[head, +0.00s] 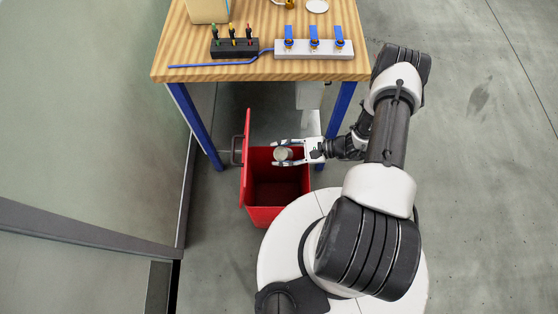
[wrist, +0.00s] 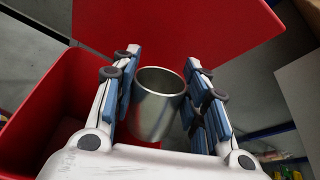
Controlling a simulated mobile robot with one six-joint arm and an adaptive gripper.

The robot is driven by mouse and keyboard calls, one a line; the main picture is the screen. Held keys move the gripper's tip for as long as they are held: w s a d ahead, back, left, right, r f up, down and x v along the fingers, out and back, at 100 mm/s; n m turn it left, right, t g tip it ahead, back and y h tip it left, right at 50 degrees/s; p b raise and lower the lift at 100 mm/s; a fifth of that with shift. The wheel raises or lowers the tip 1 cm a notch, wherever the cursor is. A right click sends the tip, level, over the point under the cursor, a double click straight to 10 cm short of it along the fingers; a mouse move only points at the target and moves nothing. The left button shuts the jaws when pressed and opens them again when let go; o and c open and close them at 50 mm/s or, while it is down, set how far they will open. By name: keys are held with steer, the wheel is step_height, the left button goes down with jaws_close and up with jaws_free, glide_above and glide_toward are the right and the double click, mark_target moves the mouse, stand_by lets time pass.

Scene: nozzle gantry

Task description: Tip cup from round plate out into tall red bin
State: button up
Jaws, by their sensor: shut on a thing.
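A metal cup (head: 283,154) is held between the fingers of my gripper (head: 278,152), over the opening of the tall red bin (head: 265,217). In the wrist view the cup (wrist: 158,112) shows its open rim towards the top of the picture and its dull silver side. My gripper's blue-padded fingers (wrist: 158,92) stand on both sides of it. The bin's red lid (head: 246,160) stands open on the left. The inside of the cup is mostly hidden. A round white plate (head: 317,6) lies on the table with nothing visible on it.
The wooden table (head: 205,73) with blue legs stands behind the bin. On it are a black rack (head: 235,53) with coloured pieces, a white strip (head: 314,54) with blue pieces and a blue cable (head: 210,65). A glass partition (head: 90,120) is at the left. Open floor lies at the right.

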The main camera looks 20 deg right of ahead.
steer(key=shift+w+d+f+y+b, duration=0.2)
steer(key=shift+d+f+y+b, duration=0.15)
steer(key=shift+b, duration=0.35)
steer(key=shift+w+d+r+m+y, duration=0.2)
steer(key=shift+d+r+m+y, duration=0.25)
steer(key=shift+m+y, duration=0.4)
steer(key=shift+w+d+r+m+y, duration=0.15)
steer(key=shift+d+r+m+y, duration=0.1)
steer(key=shift+m+y, duration=0.25)
steer(key=shift+w+d+r+m+y, duration=0.15)
steer(key=shift+d+m+y, duration=0.1)
steer(key=shift+m+y, duration=0.2)
steer(key=w+a+r+m+t+h, duration=0.1)
steer(key=w+r+t, duration=0.1)
steer(key=r, duration=1.1)
steer(key=w+a+r+m+t+h, duration=0.1)
steer(key=w+r, duration=0.4)
steer(key=r, duration=0.7)
steer(key=shift+a+r+m+t+h, duration=0.5)
steer(key=shift+m+t, duration=0.3)
steer(key=shift+t, duration=0.4)
steer(key=shift+f+y, duration=0.1)
steer(key=shift+y, duration=0.15)
